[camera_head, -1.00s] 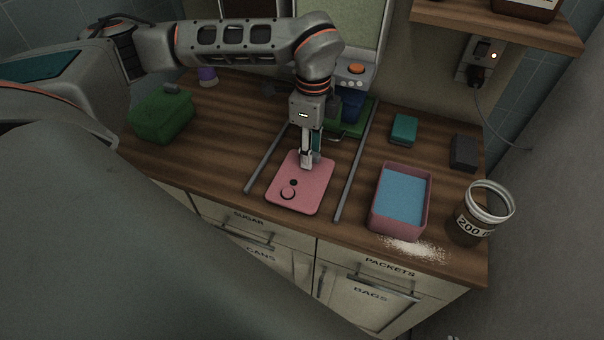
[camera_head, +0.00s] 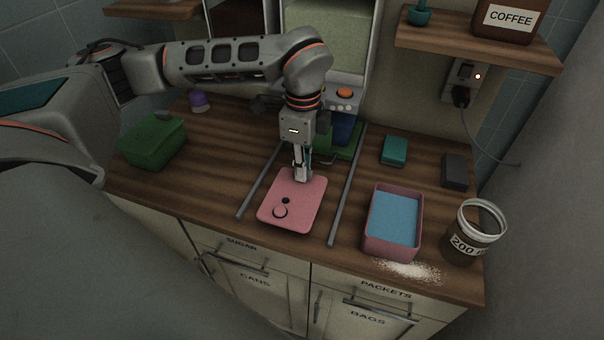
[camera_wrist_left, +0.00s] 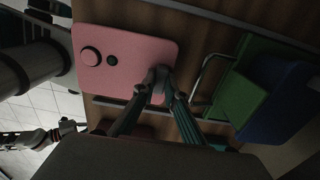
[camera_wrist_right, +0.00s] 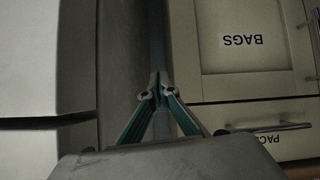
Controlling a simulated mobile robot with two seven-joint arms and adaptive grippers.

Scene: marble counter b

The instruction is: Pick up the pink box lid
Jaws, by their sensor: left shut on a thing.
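The pink box lid (camera_head: 300,206) is a flat rounded plate with a round knob and a dark hole near its front end. It lies between two grey rails on the wooden counter. My left gripper (camera_head: 302,179) comes down from above and is shut on the lid's far edge. In the left wrist view its fingertips (camera_wrist_left: 160,82) meet at the edge of the lid (camera_wrist_left: 125,55). The open pink box (camera_head: 371,242), blue inside, stands to the right. My right gripper (camera_wrist_right: 156,93) shows only in its wrist view, its fingertips together before the cabinet fronts, holding nothing visible.
A glass jar (camera_head: 474,232) stands right of the box, with spilled white powder (camera_head: 408,271) at the front edge. A teal block (camera_head: 394,150) and a dark block (camera_head: 455,170) lie behind. A green container (camera_head: 153,143) stands left. Grey rails (camera_head: 346,190) flank the lid.

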